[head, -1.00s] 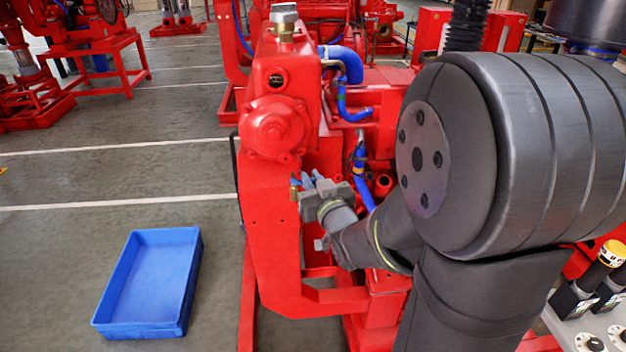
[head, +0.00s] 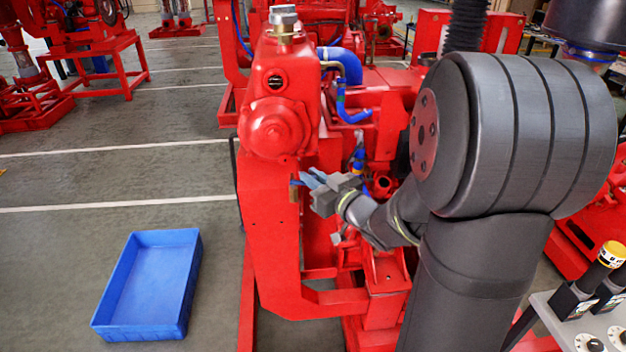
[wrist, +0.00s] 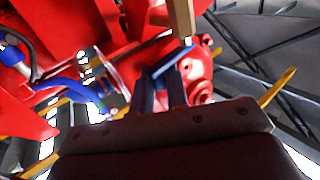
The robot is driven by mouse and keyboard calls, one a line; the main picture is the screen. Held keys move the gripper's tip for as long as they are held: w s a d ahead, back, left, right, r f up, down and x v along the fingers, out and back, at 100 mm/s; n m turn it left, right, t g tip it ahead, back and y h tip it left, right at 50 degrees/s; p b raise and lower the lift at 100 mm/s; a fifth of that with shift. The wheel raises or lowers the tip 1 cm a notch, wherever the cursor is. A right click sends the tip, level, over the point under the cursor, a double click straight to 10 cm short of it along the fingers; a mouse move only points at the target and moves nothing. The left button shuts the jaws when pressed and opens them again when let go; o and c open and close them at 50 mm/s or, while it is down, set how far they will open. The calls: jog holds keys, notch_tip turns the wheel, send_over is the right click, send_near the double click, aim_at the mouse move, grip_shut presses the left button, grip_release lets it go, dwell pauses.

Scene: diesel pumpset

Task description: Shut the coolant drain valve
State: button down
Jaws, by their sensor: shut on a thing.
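The coolant drain valve has a small brass body (head: 293,195) low on the red engine front, below the round cover. Its blue lever (head: 296,183) shows just left of my fingertips. My gripper (head: 312,179) reaches in from the right and is shut on the lever. In the wrist view, the blue lever (wrist: 172,62) runs slantwise across the tips of my two dark fingers (wrist: 163,88). The brass body (wrist: 181,18) stands just beyond it at the top. The fingers hide part of the lever in the head view.
Red engine frame surrounds the valve closely. A blue hose (head: 358,160) hangs just right of and above my gripper. A blue tray (head: 150,285) lies on the floor at left, with free floor around it. A grey table (head: 575,325) with knobs stands at lower right.

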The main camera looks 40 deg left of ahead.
jog(key=shift+w+a+n+g, duration=0.2)
jog(key=shift+n+g, duration=0.35)
jog(key=shift+g, duration=0.3)
jog(key=shift+w+a+n+g, duration=0.1)
jog(key=shift+w+n+g, duration=0.1)
jog(key=shift+n+g, duration=0.5)
jog(key=shift+g, duration=0.55)
jog(key=shift+r, duration=0.1)
jog(key=c, duration=1.5)
grip_release()
jog(key=shift+d, duration=0.1)
jog(key=d, duration=1.7)
jog(key=shift+w+d, duration=0.1)
jog(key=shift+w, duration=0.05)
jog(key=a, duration=1.7)
jog(key=shift+a, duration=0.2)
